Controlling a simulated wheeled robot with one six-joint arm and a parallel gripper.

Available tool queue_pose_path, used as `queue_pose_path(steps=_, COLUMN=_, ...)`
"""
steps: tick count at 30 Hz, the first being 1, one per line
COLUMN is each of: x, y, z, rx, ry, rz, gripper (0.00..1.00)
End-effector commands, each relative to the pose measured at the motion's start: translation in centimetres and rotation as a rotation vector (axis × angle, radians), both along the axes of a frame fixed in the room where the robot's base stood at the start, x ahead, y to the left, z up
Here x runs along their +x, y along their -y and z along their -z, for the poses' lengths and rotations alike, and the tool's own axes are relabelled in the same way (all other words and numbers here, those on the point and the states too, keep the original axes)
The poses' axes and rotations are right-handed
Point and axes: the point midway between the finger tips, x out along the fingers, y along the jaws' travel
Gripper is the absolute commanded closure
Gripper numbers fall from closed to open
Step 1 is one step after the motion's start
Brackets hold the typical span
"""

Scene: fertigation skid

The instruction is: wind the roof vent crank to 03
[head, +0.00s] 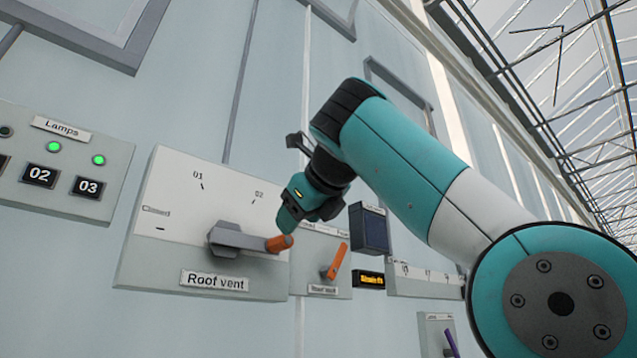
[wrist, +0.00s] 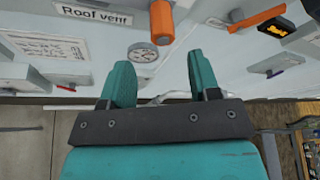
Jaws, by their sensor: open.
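The roof vent crank (head: 240,239) is a grey arm on a white panel (head: 160,255) labelled "Roof vent". It points right and slightly down, with an orange handle (head: 279,243) at its end. Marks "Closed", "01" and "02" show on the panel; no "03" mark is visible, and my arm covers part of the panel's right side. My gripper (head: 289,219) is just above the orange handle in the head view. In the wrist view my gripper (wrist: 160,60) has its two teal fingers apart and empty. The orange handle (wrist: 161,20) shows beyond and between the fingertips.
A smaller panel with an orange lever (head: 337,262) is right of the crank, beside a dark box (head: 370,230) and an amber display (head: 370,279). A lamps panel (head: 60,160) with two lit green lamps is at left. A round gauge (wrist: 143,53) shows in the wrist view.

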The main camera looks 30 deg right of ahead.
Motion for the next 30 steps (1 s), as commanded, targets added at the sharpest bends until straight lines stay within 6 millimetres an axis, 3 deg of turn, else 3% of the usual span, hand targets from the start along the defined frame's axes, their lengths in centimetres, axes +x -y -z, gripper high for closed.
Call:
queue_pose_path(steps=1, x=-1.4, y=-0.3, z=-1.0, rx=0.002, ry=0.003, rz=-0.009, gripper=0.44)
queue_pose_path(steps=6, x=-4.9, y=-0.2, z=-2.2, rx=0.001, ry=0.001, rz=-0.008, gripper=0.44)
queue_pose_path(steps=12, x=-7.0, y=-0.2, z=-2.7, rx=0.0, ry=0.002, rz=-0.005, gripper=0.44)
queue_pose_path(steps=30, x=-7.4, y=-0.2, z=-2.6, rx=0.0, ry=-0.001, rz=-0.002, gripper=0.44)
